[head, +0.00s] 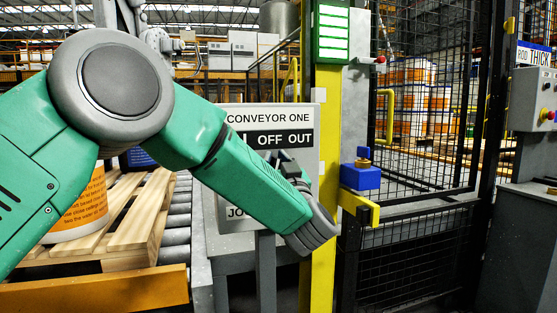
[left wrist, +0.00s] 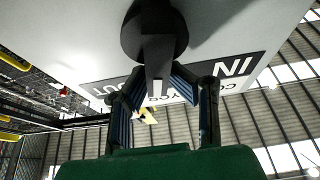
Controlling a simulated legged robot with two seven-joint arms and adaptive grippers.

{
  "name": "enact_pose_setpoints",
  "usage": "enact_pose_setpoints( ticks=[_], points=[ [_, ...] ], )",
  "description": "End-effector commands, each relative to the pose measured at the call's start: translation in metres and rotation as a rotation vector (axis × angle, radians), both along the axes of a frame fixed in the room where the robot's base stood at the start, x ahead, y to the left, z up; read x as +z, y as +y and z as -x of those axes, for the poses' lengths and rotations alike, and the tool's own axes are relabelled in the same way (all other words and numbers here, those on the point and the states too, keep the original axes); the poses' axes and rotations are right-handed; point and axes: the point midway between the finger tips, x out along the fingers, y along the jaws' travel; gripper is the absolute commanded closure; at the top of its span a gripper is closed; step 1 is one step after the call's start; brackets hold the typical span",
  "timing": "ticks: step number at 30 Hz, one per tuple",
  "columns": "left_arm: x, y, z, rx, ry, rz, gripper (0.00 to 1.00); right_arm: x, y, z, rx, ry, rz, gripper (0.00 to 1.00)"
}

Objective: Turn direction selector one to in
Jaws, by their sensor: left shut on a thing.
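The conveyor one panel (head: 270,118) is a light board with the words OFF and OUT on a black strip; my left arm hides its left and lower parts. In the left wrist view the direction selector (left wrist: 155,30) is a dark round knob with a raised bar handle. My left gripper (left wrist: 158,76) is shut on the selector's handle, a finger on each side. The panel label (left wrist: 235,66) shows upside down there, with IN to the right of the knob. My right gripper is not in view.
A wooden pallet (head: 140,215) with a white and orange pail (head: 80,215) stands on rollers at left. A yellow post (head: 326,150), a blue interlock box (head: 361,176) and a black mesh fence (head: 425,110) stand right of the panel.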

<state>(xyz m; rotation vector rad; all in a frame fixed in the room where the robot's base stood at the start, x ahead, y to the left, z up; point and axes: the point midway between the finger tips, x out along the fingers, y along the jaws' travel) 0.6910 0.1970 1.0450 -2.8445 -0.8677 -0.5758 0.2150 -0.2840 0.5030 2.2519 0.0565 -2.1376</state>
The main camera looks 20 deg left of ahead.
Motion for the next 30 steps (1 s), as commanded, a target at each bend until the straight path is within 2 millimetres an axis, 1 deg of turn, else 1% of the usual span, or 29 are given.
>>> enact_pose_setpoints(
  ticks=[1, 17, 18, 28, 30],
  points=[
    [-0.009, 0.0045, -0.0002, 0.009, 0.018, 0.001, 1.0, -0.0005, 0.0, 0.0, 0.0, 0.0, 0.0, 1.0],
    [-0.0099, 0.0055, -0.0001, 0.01, 0.02, 0.001, 1.0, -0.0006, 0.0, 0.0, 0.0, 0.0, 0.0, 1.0],
    [-0.0098, 0.0055, -0.0002, 0.01, 0.02, 0.001, 0.66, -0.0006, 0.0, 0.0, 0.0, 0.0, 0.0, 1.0],
    [-0.0061, 0.0018, -0.0004, 0.007, 0.014, -0.001, 0.66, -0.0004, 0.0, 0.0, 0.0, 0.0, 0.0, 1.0],
    [-0.007, 0.0041, 0.0019, 0.009, 0.015, 0.0, 0.66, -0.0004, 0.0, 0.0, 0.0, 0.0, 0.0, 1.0]
  ],
)
